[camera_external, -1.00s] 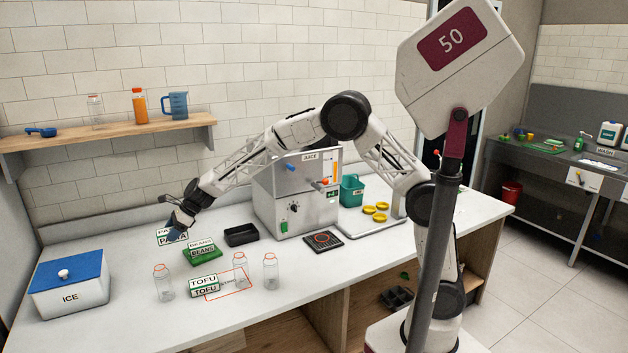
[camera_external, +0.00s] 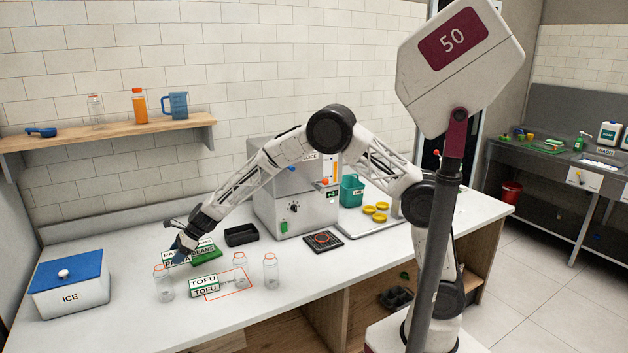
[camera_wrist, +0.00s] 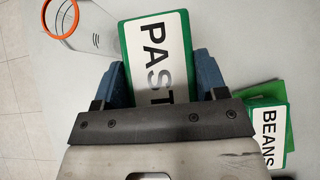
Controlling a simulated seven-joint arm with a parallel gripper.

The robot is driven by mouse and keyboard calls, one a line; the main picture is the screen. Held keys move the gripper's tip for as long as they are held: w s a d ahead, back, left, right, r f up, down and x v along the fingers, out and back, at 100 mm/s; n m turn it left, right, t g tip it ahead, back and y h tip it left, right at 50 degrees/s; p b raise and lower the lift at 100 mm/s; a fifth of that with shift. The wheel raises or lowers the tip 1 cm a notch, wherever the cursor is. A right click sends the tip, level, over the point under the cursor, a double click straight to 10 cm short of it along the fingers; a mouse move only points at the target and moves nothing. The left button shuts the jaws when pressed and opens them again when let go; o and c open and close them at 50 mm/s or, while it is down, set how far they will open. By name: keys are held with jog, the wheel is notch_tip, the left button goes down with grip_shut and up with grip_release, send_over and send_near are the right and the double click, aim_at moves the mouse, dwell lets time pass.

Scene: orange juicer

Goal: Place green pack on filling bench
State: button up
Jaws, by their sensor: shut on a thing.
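My gripper (camera_external: 181,246) is shut on a green-edged pack with a white PASTA label (camera_external: 177,263). In the wrist view the PASTA pack (camera_wrist: 158,50) sits between the two blue fingers (camera_wrist: 161,80), its lower end hidden by my gripper. A green BEANS pack (camera_external: 207,254) is just right of the held pack; it also shows in the wrist view (camera_wrist: 268,135). A TOFU pack (camera_external: 204,287) with green edges lies nearer the front, beside a red-outlined rectangle. The white bench (camera_external: 130,262) is under them; whether the held pack touches it, I cannot tell.
Clear bottles with orange rims (camera_external: 164,284) stand near the front, one close to the held pack. An ICE box (camera_external: 70,285) is at left. A black tray (camera_external: 241,235) and the juicer (camera_external: 290,215) stand behind. Bare bench lies between the ICE box and the packs.

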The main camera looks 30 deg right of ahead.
jog(key=shift+f, duration=2.1)
jog(key=shift+f, duration=2.3)
jog(key=shift+f, duration=0.1)
jog(key=o, duration=1.1)
jog(key=shift+f, duration=0.1)
jog(key=shift+d, duration=0.1)
jog(key=shift+v, duration=3.65)
jog(key=shift+s+r, duration=0.15)
jog(key=shift+r, duration=0.05)
